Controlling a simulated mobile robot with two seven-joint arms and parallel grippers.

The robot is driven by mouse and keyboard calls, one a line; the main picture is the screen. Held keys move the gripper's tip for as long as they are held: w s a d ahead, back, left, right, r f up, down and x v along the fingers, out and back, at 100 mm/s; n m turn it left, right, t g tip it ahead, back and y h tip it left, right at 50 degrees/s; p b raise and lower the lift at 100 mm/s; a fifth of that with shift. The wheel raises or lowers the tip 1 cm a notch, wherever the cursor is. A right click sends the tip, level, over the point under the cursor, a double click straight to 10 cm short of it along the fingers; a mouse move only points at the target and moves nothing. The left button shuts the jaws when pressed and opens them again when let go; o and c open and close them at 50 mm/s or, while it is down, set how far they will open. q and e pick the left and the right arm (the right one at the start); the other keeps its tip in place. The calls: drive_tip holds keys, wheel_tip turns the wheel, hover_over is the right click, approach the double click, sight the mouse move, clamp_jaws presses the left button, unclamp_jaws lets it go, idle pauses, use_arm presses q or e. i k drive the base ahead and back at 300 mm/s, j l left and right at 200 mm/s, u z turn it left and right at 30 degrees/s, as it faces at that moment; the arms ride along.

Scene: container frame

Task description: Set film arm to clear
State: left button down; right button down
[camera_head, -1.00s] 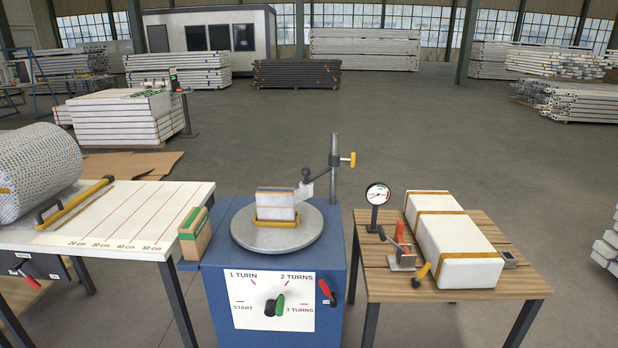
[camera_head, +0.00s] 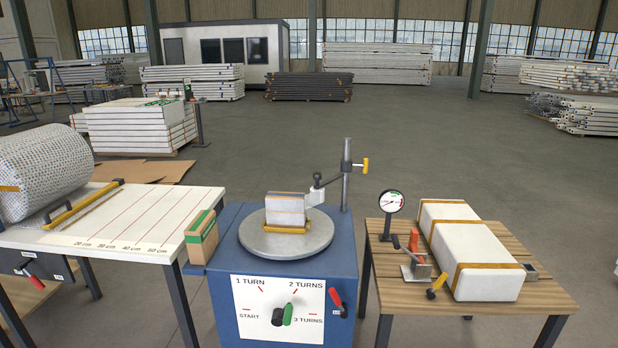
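The film arm (camera_head: 330,181) is a dark link with a white end piece (camera_head: 316,194). It reaches left from a grey upright post (camera_head: 346,175) that has a yellow handle (camera_head: 365,166). The white end sits close to the upper right of a pale block (camera_head: 285,208) on the round turntable (camera_head: 259,241). I cannot tell whether it touches the block. The turntable is on a blue cabinet (camera_head: 222,298). Neither of my grippers is in view.
The cabinet's front has a turns dial (camera_head: 283,315) and a red lever (camera_head: 336,297). A bubble-wrap roll (camera_head: 45,165) lies on the left table (camera_head: 150,215). A wrapped white package (camera_head: 478,255) and a gauge (camera_head: 391,202) stand on the right wooden table (camera_head: 545,288). Open floor lies behind.

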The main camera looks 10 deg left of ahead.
sight(319, 187)
drive_tip(key=i+l, duration=0.1)
drive_tip(key=i, duration=1.45)
drive_tip(key=j+u, duration=0.05)
drive_tip(key=j, duration=0.05)
